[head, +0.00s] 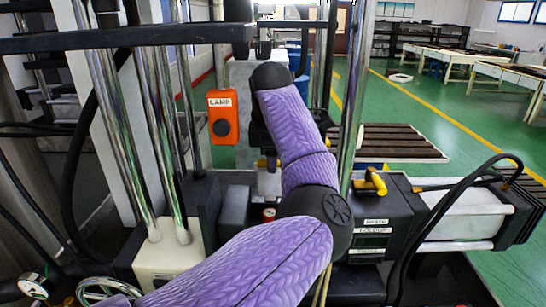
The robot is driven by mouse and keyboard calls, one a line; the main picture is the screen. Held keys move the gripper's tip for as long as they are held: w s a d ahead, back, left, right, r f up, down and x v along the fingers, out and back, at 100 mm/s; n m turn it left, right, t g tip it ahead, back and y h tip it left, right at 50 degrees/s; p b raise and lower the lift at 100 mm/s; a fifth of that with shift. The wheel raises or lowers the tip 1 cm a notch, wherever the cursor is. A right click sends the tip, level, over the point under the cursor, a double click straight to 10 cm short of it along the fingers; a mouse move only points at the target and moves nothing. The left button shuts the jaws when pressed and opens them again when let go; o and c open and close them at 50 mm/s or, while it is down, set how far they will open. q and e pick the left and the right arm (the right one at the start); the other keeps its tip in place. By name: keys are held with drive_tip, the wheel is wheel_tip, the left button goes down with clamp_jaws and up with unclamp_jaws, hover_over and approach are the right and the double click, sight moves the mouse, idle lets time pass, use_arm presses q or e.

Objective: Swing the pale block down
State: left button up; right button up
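My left arm, in a purple sleeve, comes in from the bottom and reaches up the middle of the head view. My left gripper (264,158) is a dark shape mostly hidden behind the forearm, so its fingers cannot be made out. A small pale block (268,184) with yellow bits above it shows just below the gripper. I cannot tell whether they touch. A larger cream block (165,252) stands at the foot of the upright metal rods. Which one is the task's pale block is not clear. My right gripper is not in view.
An orange lamp box (223,117) hangs behind the rods. A dark machine unit (375,235) with a yellow handle (371,182) and a pale cylinder (462,218) stand at right. Black cables loop on both sides. A dark bar (125,38) crosses the top left. Green floor lies beyond.

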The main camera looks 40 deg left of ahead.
use_arm(q)
clamp_jaws()
idle(1.1)
